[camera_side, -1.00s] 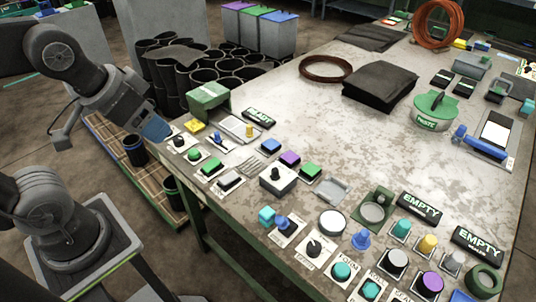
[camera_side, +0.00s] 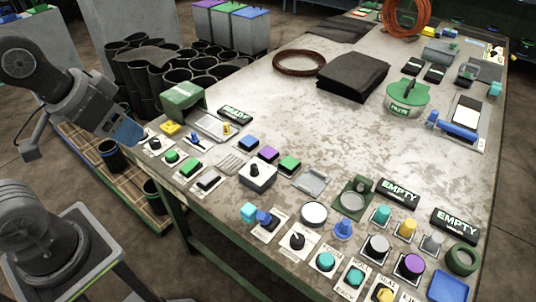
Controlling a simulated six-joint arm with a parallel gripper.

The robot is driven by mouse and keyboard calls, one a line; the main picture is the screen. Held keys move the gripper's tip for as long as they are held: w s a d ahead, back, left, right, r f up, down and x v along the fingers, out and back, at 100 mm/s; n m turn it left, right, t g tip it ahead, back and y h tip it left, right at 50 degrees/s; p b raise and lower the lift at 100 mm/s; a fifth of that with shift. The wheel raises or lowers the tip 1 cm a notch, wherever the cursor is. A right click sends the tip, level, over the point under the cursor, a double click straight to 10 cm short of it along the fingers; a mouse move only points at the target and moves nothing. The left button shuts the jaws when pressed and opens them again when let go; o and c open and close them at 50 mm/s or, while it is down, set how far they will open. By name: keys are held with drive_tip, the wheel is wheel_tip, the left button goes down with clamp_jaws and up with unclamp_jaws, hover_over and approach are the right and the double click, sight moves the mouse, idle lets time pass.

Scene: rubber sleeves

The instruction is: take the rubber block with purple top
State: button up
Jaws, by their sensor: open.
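The rubber block with purple top (camera_side: 268,153) sits on the worktable between a block with a blue top (camera_side: 248,143) on its left and a block with a green top (camera_side: 289,163) on its right. These blocks stand in a row, slightly apart. My gripper (camera_side: 126,131), with a blue end part, is open at the left, near the table's left edge and well away from the purple-topped block. Its fingers are small and hard to make out in this view. No object shows in it.
A grey box with a black knob (camera_side: 257,176) stands just in front of the blocks. Several buttons and knobs line the table's front edge. A stack of black sheets (camera_side: 353,77) lies behind. The middle of the worktable (camera_side: 330,135) is clear.

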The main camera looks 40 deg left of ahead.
drive_tip(key=m+g, duration=0.6)
drive_tip(key=m, duration=1.3)
hover_over(269, 152)
wheel_tip(269, 152, down, 23)
drive_tip(key=shift+a+f, duration=0.1)
drive_tip(key=shift+f, duration=3.1)
drive_tip(key=c, duration=0.7)
drive_tip(key=shift+r, duration=0.15)
